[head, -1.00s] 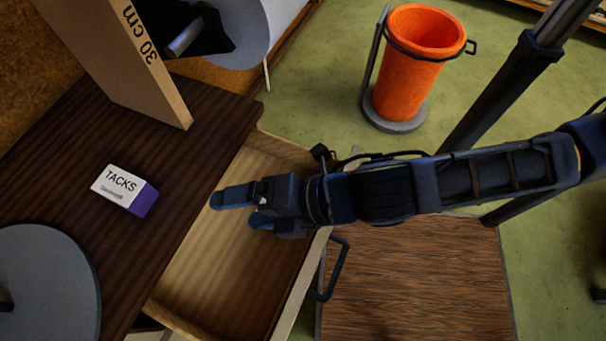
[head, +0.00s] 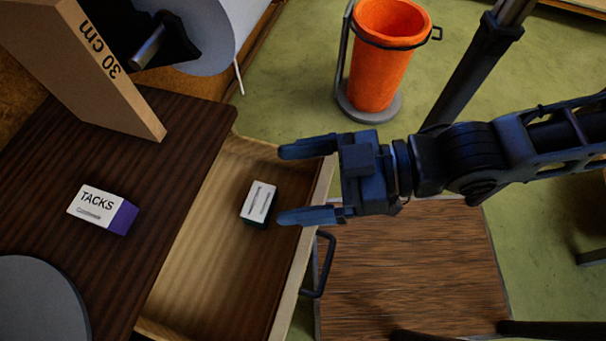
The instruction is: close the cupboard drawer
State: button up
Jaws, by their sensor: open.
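The cupboard drawer (head: 190,268) is pulled out from under the dark wooden cupboard top (head: 160,195). Its black bar handle (head: 323,265) is on the front panel, facing right. A small box with a white label and dark sides (head: 259,203) lies inside the drawer. My gripper (head: 292,183) is open and empty, its fingers pointing left. The fingertips are over the drawer's front edge, to the right of the small box and apart from it. The gripper is above the handle in the picture and not around it.
On the cupboard top are a TACKS box (head: 102,209), a grey disc (head: 40,300) and an upright board marked 30 cm (head: 90,65). An orange bin (head: 385,65) stands on the green floor. A wooden surface (head: 410,270) lies right of the drawer.

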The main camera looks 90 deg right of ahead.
aim_at(222, 278)
jog(key=k+j, duration=0.2)
jog(key=k, duration=0.45)
jog(key=k+j+z, duration=0.1)
jog(key=k, duration=0.55)
jog(key=j, duration=0.1)
